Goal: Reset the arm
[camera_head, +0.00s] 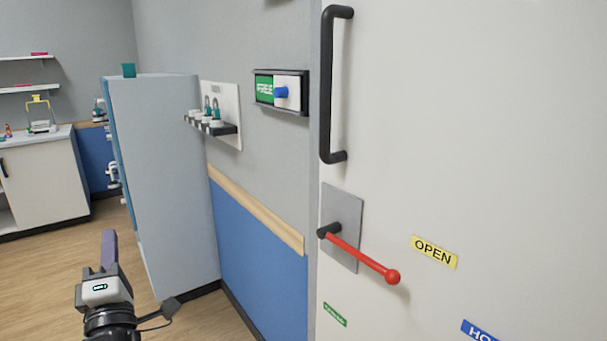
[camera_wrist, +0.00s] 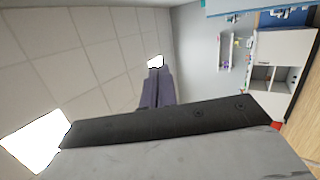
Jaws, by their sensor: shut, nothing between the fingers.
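My gripper (camera_head: 109,236) is at the lower left of the head view, with its purple fingers pointing up. The fingers are together with nothing between them. In the wrist view the purple fingers (camera_wrist: 157,75) also show side by side, against the ceiling. My gripper is apart from the door and its lever. The red lever (camera_head: 365,260) on the white door (camera_head: 480,120) slants down to the right, with its ball end near the yellow OPEN label (camera_head: 434,252).
A black handle (camera_head: 328,85) is on the door above the lever. A green-and-white slide box with a blue knob (camera_head: 281,92) is on the wall. A tall grey cabinet (camera_head: 165,180) stands behind my gripper. A counter (camera_head: 45,180) is at the far left. Open floor (camera_head: 50,270) lies between.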

